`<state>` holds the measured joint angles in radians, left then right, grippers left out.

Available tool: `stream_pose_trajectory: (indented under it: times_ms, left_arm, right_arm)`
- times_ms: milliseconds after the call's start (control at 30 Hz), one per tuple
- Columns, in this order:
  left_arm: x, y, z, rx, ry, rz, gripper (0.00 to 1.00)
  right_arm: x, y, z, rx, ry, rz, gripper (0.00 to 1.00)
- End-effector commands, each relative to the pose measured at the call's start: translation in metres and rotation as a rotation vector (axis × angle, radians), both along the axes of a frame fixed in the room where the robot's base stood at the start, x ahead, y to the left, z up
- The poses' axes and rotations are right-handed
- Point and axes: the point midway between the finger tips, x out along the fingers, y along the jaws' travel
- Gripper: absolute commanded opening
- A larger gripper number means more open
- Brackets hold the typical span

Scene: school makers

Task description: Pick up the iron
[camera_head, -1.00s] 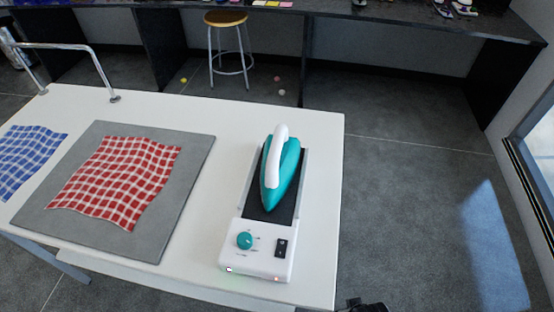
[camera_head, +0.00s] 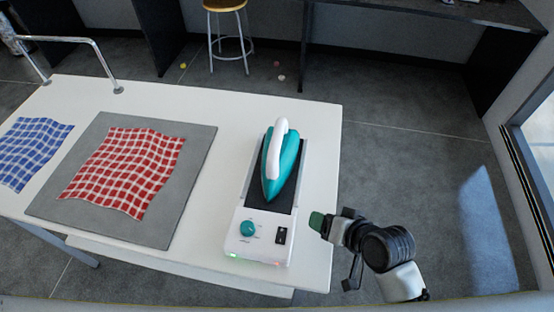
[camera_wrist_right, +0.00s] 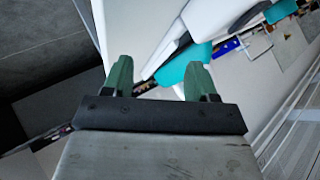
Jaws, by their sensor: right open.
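The iron (camera_head: 281,165) is teal with a white handle. It rests on the dark plate of a white base (camera_head: 258,247) with a teal knob and a black switch, on the right part of the white table. In the right wrist view, part of the teal iron (camera_wrist_right: 186,68) shows beyond my fingers. My right gripper (camera_head: 320,221) is at the table's right edge, to the lower right of the iron and apart from it. Its two green fingers (camera_wrist_right: 160,82) are spread with nothing held between them. My left gripper is in neither view.
A grey mat (camera_head: 190,180) with a red checked cloth (camera_head: 125,170) lies left of the base. A blue checked cloth (camera_head: 35,150) lies further left. A metal rail (camera_head: 85,42) stands at the far left edge. A stool (camera_head: 228,35) stands on the floor behind.

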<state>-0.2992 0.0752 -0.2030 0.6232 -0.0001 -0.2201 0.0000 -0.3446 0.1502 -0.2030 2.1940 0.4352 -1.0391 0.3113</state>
Motion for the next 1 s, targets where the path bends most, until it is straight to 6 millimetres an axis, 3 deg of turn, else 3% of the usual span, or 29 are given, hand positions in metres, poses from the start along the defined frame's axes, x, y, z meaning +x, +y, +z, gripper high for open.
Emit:
stream_pose_trajectory:
  times_ms: [200, 400, 700, 1000]
  left_arm:
    - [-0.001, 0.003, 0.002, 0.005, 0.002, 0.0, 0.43]
    - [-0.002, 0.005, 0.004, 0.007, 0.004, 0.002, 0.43]
    - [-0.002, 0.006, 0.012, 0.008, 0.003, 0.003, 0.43]
    - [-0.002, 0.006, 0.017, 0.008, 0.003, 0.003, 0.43]
  right_arm:
    - [0.058, 0.034, 0.047, 0.446, -0.079, -0.116, 0.58]
    - [0.093, 0.043, 0.08, 0.761, -0.081, -0.207, 0.58]
    - [0.128, 0.069, 0.081, 0.814, -0.077, -0.222, 0.58]
    - [0.146, 0.086, 0.077, 0.81, -0.077, -0.22, 0.58]
